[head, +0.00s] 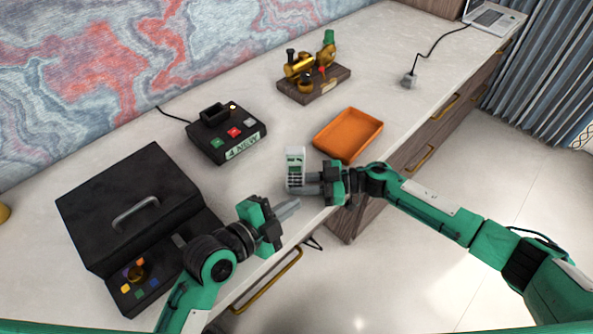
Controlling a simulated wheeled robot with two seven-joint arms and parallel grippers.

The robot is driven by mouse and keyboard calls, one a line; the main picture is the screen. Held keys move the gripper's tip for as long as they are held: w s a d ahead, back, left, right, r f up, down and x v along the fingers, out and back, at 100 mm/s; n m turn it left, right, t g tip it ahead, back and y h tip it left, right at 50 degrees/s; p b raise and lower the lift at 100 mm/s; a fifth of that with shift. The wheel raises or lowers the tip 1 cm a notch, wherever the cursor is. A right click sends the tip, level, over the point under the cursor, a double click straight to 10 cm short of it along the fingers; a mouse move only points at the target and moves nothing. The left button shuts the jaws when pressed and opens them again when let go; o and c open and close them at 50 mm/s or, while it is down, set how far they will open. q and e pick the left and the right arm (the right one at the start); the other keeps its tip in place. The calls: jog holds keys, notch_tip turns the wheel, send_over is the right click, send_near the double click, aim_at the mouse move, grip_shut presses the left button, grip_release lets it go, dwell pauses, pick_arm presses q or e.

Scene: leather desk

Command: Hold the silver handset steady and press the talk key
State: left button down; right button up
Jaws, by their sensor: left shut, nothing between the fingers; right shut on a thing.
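The silver handset (295,167) stands upright near the front edge of the desk, its small screen and keys facing my side. My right gripper (308,183) comes from the right and is shut on the lower part of the handset. My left gripper (287,209) is shut and empty, just below and left of the handset, apart from it. The talk key is too small to pick out among the keys. Whether the handset's base touches the desk is hard to tell.
An orange tray (348,152) lies right of the handset. A black box with colored buttons (226,133) stands behind left. A black case with a handle (128,205) fills the left. A brass device on a wooden base (314,85) and a laptop (494,17) are farther back.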

dwell(0.3)
jog(key=o, duration=0.8)
jog(key=shift+o, duration=0.2)
